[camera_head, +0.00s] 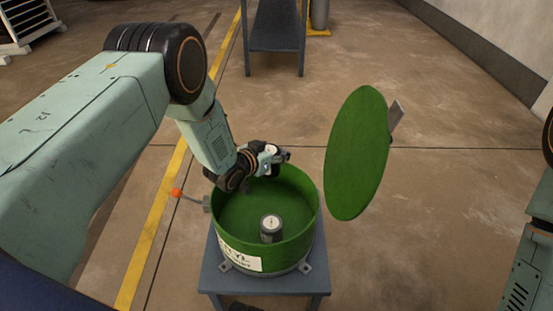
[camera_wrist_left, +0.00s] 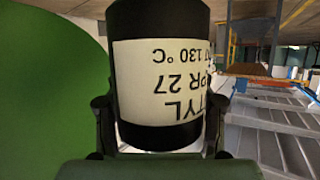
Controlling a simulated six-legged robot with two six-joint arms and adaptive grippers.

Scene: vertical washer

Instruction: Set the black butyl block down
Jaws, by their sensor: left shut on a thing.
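The black butyl block (camera_wrist_left: 160,138) fills the middle of the left wrist view; it is a black cylinder with a cream label, its print upside down. My left gripper (camera_head: 280,156) is shut on it, with one finger on each side. In the head view this gripper is by the back rim of the open green washer drum (camera_head: 292,250); I cannot make out the block there. My right gripper is out of view.
A grey post with a pale top (camera_head: 271,228) stands inside the drum. The round green lid (camera_head: 357,155) stands open at the right. An orange-knobbed lever (camera_head: 177,192) sticks out left. The drum sits on a grey stand (camera_head: 315,283); a grey table (camera_head: 276,28) is farther back.

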